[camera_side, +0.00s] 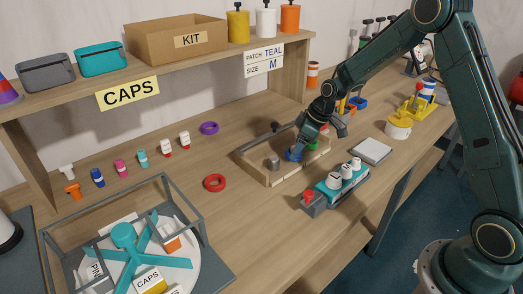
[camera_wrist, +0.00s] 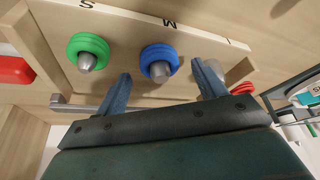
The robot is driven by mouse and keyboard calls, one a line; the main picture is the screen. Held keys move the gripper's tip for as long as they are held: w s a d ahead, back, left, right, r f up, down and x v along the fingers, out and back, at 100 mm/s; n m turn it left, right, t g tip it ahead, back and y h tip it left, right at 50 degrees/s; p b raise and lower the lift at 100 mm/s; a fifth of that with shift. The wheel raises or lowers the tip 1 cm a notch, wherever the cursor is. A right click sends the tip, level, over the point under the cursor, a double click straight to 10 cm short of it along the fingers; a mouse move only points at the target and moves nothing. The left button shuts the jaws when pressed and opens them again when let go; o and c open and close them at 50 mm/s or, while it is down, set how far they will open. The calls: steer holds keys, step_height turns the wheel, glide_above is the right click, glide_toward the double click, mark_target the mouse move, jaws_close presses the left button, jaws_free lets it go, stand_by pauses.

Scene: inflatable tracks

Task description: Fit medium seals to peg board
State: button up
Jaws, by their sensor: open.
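The wooden peg board (camera_side: 270,180) lies on the bench, with pegs marked S, M and one partly seen letter in the wrist view (camera_wrist: 130,20). A blue ring seal (camera_wrist: 158,58) sits around the M peg; it also shows in the side view (camera_side: 293,155). A green ring seal (camera_wrist: 88,48) sits around the S peg. The third peg (camera_side: 273,162) is bare; my right finger partly hides it in the wrist view. My gripper (camera_wrist: 163,87) is open and empty, its fingers on either side of the blue seal's near edge, apart from it.
A red ring (camera_side: 214,183) and a purple ring (camera_side: 209,128) lie on the bench left of the board. A teal block with white caps (camera_side: 340,180) stands close in front. A white pad (camera_side: 372,151) lies to the right. A caged turntable (camera_side: 125,250) fills the front left.

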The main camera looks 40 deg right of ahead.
steer(key=v, duration=1.2)
steer(key=shift+s+r, duration=0.1)
steer(key=s+a+r+m+h, duration=0.1)
steer(key=s+a+r, duration=0.35)
steer(key=s, duration=0.25)
steer(key=s+a+r+m, duration=0.2)
steer(key=s+a+r, duration=0.1)
steer(key=s+r, duration=0.35)
steer(key=s+a+m+t+h, duration=0.1)
steer(key=s+a+m, duration=0.1)
steer(key=s, duration=1.3)
steer(key=shift+s+a+m+t, duration=0.15)
steer(key=shift+s+m+t, duration=0.1)
steer(key=shift+m+t, duration=0.2)
